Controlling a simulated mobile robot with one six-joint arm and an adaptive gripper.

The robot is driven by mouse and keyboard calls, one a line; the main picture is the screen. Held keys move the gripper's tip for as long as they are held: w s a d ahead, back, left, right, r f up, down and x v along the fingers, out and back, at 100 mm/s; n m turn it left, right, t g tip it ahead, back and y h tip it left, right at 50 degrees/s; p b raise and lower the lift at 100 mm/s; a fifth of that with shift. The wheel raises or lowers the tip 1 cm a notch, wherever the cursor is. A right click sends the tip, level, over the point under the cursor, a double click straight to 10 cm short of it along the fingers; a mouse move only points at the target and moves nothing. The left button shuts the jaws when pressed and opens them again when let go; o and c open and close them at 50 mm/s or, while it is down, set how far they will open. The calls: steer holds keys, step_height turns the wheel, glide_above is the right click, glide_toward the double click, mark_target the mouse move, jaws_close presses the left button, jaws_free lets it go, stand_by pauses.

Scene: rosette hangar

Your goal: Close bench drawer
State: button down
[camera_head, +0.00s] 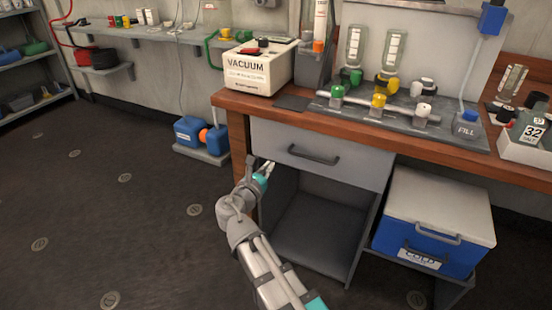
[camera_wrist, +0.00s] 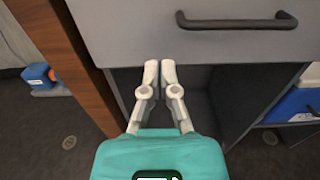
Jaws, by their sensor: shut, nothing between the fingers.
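The bench drawer (camera_head: 320,155) is a grey front with a dark bar handle under the wooden bench top. It also fills the top of the wrist view (camera_wrist: 200,45), with its handle (camera_wrist: 237,21) at the upper right. The drawer front looks close to the bench; whether a small gap stands open I cannot tell. My gripper (camera_head: 268,168) is at the drawer's lower left, left of and below the handle. In the wrist view its two fingers (camera_wrist: 160,68) are together and empty, their tips at the drawer's lower edge. Whether they touch it I cannot tell.
An open grey compartment (camera_head: 312,235) lies under the drawer. A blue cooler (camera_head: 430,230) with a pale lid stands right of it. The bench top's wooden edge (camera_head: 350,128) overhangs the drawer. The dark floor at left is mostly clear.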

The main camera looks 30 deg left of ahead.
steer(key=shift+s+d, duration=0.15)
steer(key=shift+s, duration=0.55)
steer(key=shift+s+d, duration=0.1)
steer(key=shift+s, duration=0.6)
steer(key=w+d+f+m+g+h, duration=0.3)
steer(key=w+d+m, duration=0.25)
steer(key=d, duration=0.45)
steer(key=w+d+f+m+g+h, duration=0.2)
steer(key=w+d+f+m, duration=0.3)
steer(key=d, duration=0.4)
steer(key=w+d+f+m+g+h, duration=0.2)
steer(key=w+d+m+g+h, duration=0.1)
steer(key=d+m, duration=0.55)
steer(key=s+d+f+m+g+y, duration=0.25)
steer(key=d+m, duration=0.35)
steer(key=d, duration=0.3)
steer(key=s+d+f+m+g+y+p, duration=0.15)
steer(key=d+m+g, duration=0.35)
steer(key=d, duration=0.5)
steer(key=s+d+f+m+g+y, duration=0.1)
steer(key=s+d+f+m+g, duration=0.15)
steer(key=d+m, duration=0.6)
step_height(320, 180, up, 37)
steer(key=p, duration=3.7)
steer(key=shift+d+n+p, duration=0.35)
steer(key=shift+n+p, duration=0.05)
steer(key=shift+n, duration=0.05)
